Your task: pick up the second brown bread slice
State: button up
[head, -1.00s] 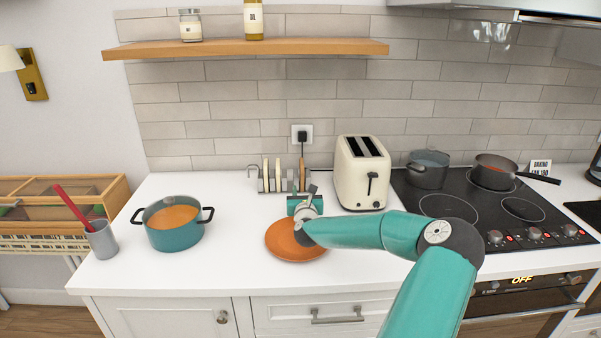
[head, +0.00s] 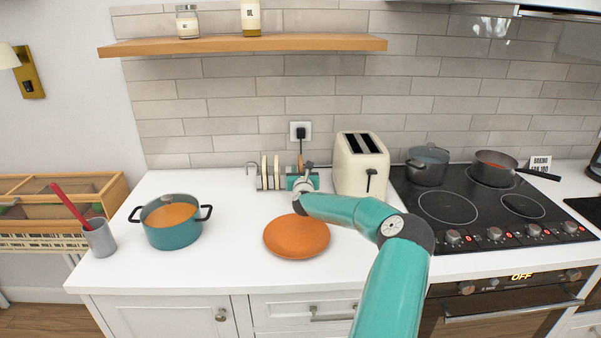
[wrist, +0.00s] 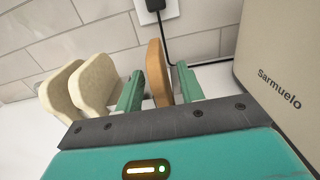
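One brown bread slice (wrist: 157,72) stands upright in the wrist view; its top also shows above my gripper in the head view (head: 301,160). My gripper (wrist: 160,80) is open, with one teal finger on each side of the slice and narrow gaps between. In the head view my gripper (head: 302,180) is at the right end of the bread rack (head: 250,170), hiding much of it and the lower part of the slice. Two pale slices (wrist: 97,82) stand left of the left finger. I see no other brown slice.
The cream toaster (head: 361,165) stands close to the right of my gripper, with dark slots on top. An orange plate (head: 297,238) lies in front. A teal pot (head: 173,225) is left. The tiled wall and plugged socket (head: 300,131) are behind.

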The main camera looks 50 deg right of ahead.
jog(key=shift+x, duration=1.15)
grip_shut()
notch_tip(320, 180, up, 10)
